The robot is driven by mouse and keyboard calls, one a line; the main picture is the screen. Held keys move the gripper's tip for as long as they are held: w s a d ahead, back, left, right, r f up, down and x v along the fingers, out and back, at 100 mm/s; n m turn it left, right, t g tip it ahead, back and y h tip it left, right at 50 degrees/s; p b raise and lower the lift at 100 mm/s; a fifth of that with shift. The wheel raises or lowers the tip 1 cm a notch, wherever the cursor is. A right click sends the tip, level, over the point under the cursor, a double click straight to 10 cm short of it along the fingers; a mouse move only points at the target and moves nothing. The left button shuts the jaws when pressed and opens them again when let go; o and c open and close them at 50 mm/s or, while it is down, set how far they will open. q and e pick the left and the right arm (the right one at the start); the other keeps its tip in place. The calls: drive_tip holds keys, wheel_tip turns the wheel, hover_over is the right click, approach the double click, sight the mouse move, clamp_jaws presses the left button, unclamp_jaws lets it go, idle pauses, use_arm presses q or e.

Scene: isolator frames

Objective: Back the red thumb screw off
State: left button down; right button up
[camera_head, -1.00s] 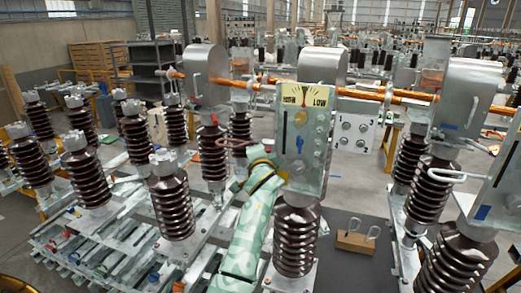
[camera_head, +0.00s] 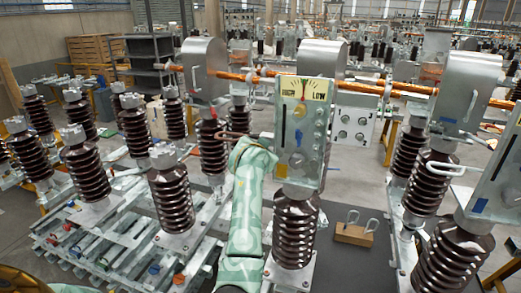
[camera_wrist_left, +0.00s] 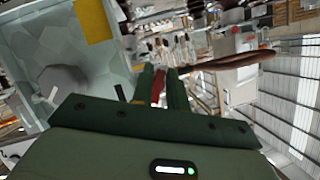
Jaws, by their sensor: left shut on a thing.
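The red thumb screw (camera_wrist_left: 158,87) shows as a red piece between the two dark green fingers of my left gripper (camera_wrist_left: 161,88) in the left wrist view. The gripper is shut on it; the fingers hide most of its shape. In the head view my pale green arm rises to the left side of a grey box (camera_head: 313,160) with a yellow HIGH/LOW dial (camera_head: 304,89). My wrist hides the fingers and the screw there. The box's grey face (camera_wrist_left: 95,25) fills the upper left of the wrist view. My right gripper is not in view.
A brown looped handle (camera_head: 232,136) sticks out close to my left wrist. A ribbed brown insulator (camera_head: 295,228) stands under the box, right of my arm. Another insulator (camera_head: 172,200) stands to the left. A wooden block with metal loops (camera_head: 353,234) rests on a dark surface.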

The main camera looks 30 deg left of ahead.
use_arm(q)
drive_tip(key=shift+f, duration=0.1)
idle(0.4)
drive_tip(key=c, duration=1.7)
unclamp_jaws()
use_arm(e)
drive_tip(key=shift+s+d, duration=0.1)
